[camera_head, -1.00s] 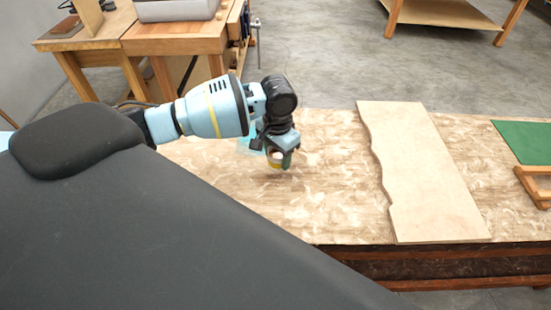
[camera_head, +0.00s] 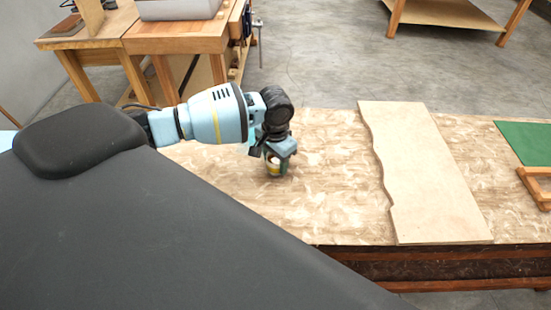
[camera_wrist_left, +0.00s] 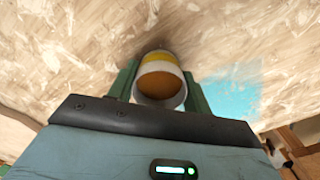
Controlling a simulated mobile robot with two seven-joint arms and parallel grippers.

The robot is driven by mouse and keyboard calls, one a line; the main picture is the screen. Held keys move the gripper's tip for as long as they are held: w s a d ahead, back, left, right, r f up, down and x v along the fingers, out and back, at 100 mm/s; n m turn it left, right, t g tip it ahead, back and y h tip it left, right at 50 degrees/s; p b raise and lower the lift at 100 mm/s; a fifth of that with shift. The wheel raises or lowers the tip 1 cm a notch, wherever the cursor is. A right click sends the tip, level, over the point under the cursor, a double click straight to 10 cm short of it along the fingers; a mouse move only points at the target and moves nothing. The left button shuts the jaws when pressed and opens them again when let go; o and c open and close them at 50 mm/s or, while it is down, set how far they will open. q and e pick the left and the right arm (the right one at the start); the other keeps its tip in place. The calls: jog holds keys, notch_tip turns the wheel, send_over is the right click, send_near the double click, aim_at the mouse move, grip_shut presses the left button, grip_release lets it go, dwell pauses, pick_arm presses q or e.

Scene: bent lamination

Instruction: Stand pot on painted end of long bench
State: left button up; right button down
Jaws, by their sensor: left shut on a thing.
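My left gripper (camera_head: 278,164) is shut on the pot, a small white pot (camera_head: 274,169) with a yellow band. In the left wrist view the pot (camera_wrist_left: 160,80) sits between the green fingers, with a brown round face towards the camera. The pot is low over the long bench (camera_head: 320,190); I cannot tell whether it touches the top. A light-blue painted patch (camera_wrist_left: 228,96) shows on the bench beside the pot in the wrist view. My right gripper is not in view.
A pale wavy-edged board (camera_head: 425,175) lies across the bench to the right. A green sheet (camera_head: 525,141) and a wooden frame (camera_head: 537,184) are at the far right. A wooden workbench (camera_head: 175,38) stands behind at left. The bench top between pot and board is clear.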

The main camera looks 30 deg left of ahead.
pick_arm(q)
jog(key=o, duration=1)
jog(key=shift+r, duration=0.1)
notch_tip(320, 180, up, 12)
jog(key=shift+r+p, duration=0.1)
jog(key=shift+p, duration=0.45)
